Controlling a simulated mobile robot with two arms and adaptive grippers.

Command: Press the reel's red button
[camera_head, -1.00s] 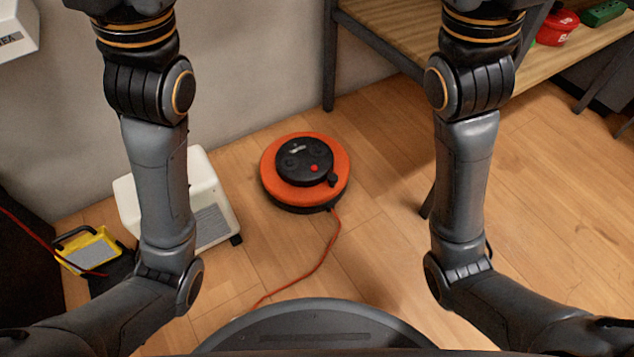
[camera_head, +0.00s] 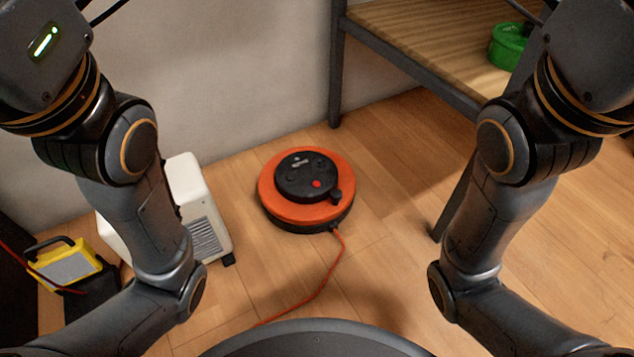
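The cable reel (camera_head: 275,203) lies flat on the wooden floor in the middle of the head view. It has an orange rim and a raised black hub (camera_head: 295,182). Its small red button (camera_head: 317,184) shows on the right part of the hub, with nothing covering it. An orange cable (camera_head: 331,275) runs from the reel toward my base. My two arms stand left and right of the reel, well apart from it. Both grippers are outside the picture, beyond the top edge.
A white boxy unit (camera_head: 193,190) stands on the floor left of the reel. A yellow work light (camera_head: 68,266) is at the far left. A wooden-topped table (camera_head: 420,40) with dark legs is behind right, carrying a green object (camera_head: 507,47).

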